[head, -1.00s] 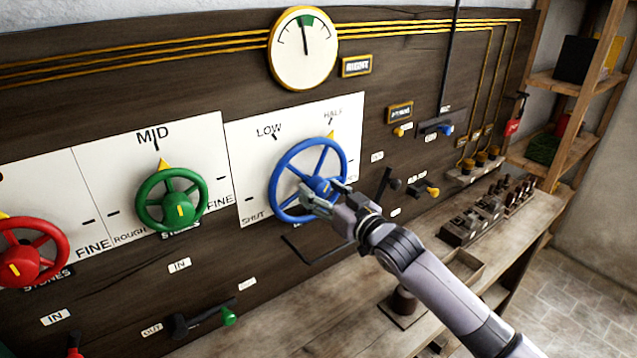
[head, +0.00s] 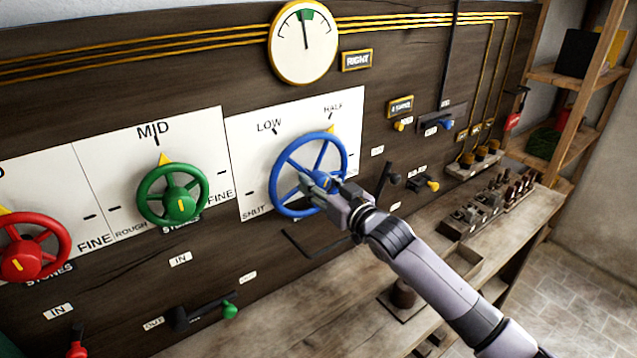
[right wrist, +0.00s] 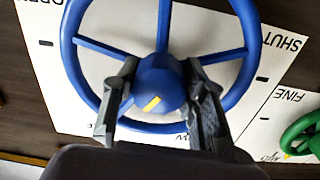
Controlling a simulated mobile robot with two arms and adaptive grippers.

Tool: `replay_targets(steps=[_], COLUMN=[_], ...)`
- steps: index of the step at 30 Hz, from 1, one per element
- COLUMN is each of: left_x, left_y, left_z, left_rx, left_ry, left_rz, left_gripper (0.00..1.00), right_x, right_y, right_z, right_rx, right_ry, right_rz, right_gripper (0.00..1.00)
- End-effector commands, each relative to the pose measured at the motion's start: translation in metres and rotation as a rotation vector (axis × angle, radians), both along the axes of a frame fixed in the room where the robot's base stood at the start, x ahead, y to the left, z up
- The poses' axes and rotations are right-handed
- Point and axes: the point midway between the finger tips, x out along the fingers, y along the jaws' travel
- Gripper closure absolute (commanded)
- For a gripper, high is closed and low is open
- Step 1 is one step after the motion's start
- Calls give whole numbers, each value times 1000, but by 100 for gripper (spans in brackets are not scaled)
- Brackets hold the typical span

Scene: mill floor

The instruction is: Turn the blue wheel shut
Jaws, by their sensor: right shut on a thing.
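The blue wheel (head: 289,163) is mounted on a white dial plate (head: 247,136) marked LOW, HALF and SHUT. Its yellow pointer (head: 330,130) sits at the upper right of the rim, near HALF. My right gripper (head: 318,186) reaches the wheel's hub from the lower right. In the right wrist view the blue wheel (right wrist: 240,88) fills the upper middle, and the two fingers of my right gripper (right wrist: 160,95) stand on either side of the blue hub, shut on it. The hub carries a yellow mark. My left gripper is not in view.
A green wheel (head: 154,207) and a red wheel (head: 47,225) are on the panel to the left. A round gauge (head: 303,55) hangs above the blue wheel. Black levers (head: 386,178) stand right of it. A wooden bench (head: 345,286) runs below.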

Motion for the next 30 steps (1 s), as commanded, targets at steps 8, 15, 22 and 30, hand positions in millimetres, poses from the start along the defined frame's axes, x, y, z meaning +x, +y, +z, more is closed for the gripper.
replay_targets(steps=[8,15,22,30], left_x=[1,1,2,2], left_y=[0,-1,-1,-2], left_z=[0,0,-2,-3], left_rx=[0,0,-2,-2], left_ry=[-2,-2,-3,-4], left_rz=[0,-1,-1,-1], left_gripper=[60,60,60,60], right_x=[0,0,0,0], right_y=[0,0,0,0], right_z=[0,0,-1,-1], right_rx=[0,-20,-108,-298], right_ry=[0,-14,-78,-214], right_rz=[0,0,0,0], right_gripper=[89,89,89,89])
